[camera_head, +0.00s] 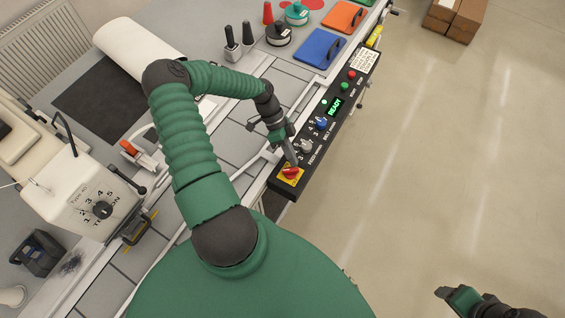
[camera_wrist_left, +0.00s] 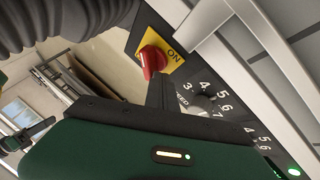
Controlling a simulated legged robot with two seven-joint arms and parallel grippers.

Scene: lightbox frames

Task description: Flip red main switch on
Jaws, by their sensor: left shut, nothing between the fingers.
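The red main switch (camera_head: 291,173) is a red knob on a yellow plate at the near end of the black control panel (camera_head: 312,150). In the left wrist view the red knob (camera_wrist_left: 152,60) stands on the yellow plate (camera_wrist_left: 165,48), with the word ON showing beside it. My left gripper (camera_head: 291,160) is shut and empty, its fingertips right at the knob. In the wrist view its dark fingers (camera_wrist_left: 160,92) reach up to the knob's lower edge; whether they touch cannot be told. My right gripper (camera_head: 450,295) is at the lower right, far from the panel.
Along the panel are a grey knob (camera_head: 306,145), a blue knob (camera_head: 321,123), a green READY display (camera_head: 335,107) and a red button (camera_head: 351,74). A white machine with a tension dial (camera_head: 102,209) stands at left. Open floor (camera_head: 440,170) lies right of the panel.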

